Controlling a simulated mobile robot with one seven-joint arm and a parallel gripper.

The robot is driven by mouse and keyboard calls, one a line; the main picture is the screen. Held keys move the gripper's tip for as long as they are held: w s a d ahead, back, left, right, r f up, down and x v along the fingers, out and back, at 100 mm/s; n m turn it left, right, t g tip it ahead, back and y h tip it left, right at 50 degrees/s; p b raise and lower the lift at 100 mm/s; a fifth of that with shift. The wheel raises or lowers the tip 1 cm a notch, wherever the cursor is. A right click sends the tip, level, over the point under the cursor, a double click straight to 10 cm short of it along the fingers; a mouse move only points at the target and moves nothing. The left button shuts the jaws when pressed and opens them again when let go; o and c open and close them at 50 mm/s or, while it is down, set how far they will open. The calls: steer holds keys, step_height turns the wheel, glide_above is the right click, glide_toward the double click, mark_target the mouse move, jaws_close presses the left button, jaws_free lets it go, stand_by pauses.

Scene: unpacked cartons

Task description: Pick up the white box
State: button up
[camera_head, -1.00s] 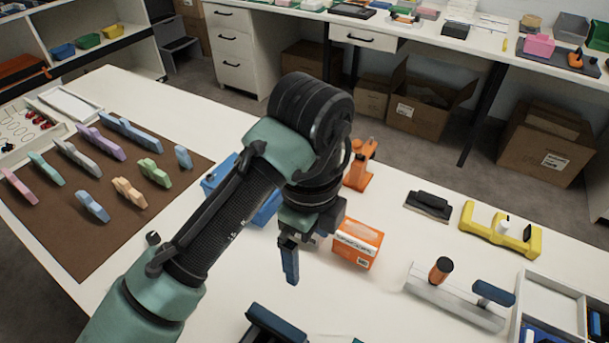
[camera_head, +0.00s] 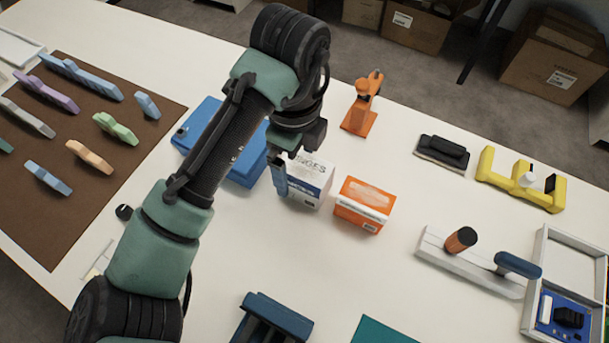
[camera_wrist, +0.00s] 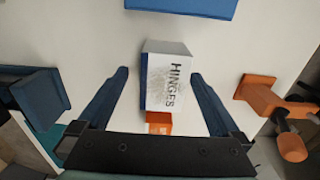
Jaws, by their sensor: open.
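The white box (camera_head: 309,181), with "HINGES" lettering and a blue lower band, stands on the white table just left of the orange box in the head view. My gripper (camera_head: 281,176) is in front of its left part there and hides some of it. In the wrist view the white box (camera_wrist: 168,75) shows between the two spread fingers of my gripper (camera_wrist: 160,85), with a gap on either side. The gripper is open and holds nothing. Whether the fingertips reach down beside the box is not clear.
An orange box (camera_head: 364,204) stands close to the white box's right. A blue case (camera_head: 240,172) lies to its left, partly hidden by my arm. An orange tool (camera_head: 361,108) stands behind. A dark blue object (camera_head: 270,322) is at the front; the table between is clear.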

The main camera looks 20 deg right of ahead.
steer(key=f, duration=0.5)
steer(key=shift+d+f+b, duration=0.2)
steer(key=shift+d+b, duration=0.15)
steer(key=shift+b, duration=0.05)
steer(key=c, duration=1.4)
